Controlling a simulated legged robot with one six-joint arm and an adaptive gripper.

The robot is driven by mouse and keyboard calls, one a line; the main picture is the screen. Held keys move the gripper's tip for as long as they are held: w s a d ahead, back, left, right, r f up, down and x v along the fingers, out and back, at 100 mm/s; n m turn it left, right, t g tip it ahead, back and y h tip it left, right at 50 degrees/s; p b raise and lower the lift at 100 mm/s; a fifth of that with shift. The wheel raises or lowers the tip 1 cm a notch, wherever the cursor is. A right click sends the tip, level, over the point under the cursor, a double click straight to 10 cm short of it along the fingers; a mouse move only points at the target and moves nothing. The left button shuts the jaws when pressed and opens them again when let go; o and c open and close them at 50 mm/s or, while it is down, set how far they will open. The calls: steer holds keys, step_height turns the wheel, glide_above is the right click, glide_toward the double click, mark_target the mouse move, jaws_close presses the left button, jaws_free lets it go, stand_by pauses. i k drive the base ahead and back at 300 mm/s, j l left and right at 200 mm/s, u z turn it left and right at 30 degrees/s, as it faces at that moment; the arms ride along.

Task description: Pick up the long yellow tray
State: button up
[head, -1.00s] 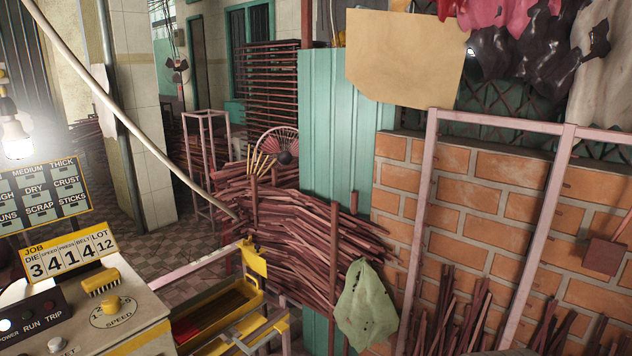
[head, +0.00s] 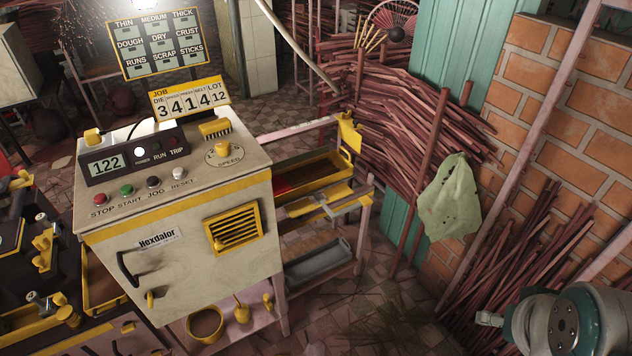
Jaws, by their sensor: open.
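A long yellow tray (head: 320,184) with a dark and reddish inside lies on the pale rail frame just right of the control cabinet. Its left end is hidden behind the cabinet. A second yellow piece with grey parts (head: 322,206) sits just in front of it, and I cannot tell whether the two touch. Part of my own arm shows at the bottom right corner, well apart from the tray. My gripper is not in view.
The cream control cabinet (head: 180,240) with buttons stands left of the tray. A grey tray (head: 315,265) is on the lower shelf. Dark stick bundles (head: 400,120) and a green cloth (head: 450,200) stand behind and right. Tiled floor (head: 385,310) is clear in front.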

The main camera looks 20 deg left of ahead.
mark_target(291, 182)
steer(key=i+u, duration=0.3)
steer(key=i, duration=0.5)
steer(key=i+l+u, duration=0.15)
steer(key=i+u, duration=0.15)
steer(key=i, duration=0.45)
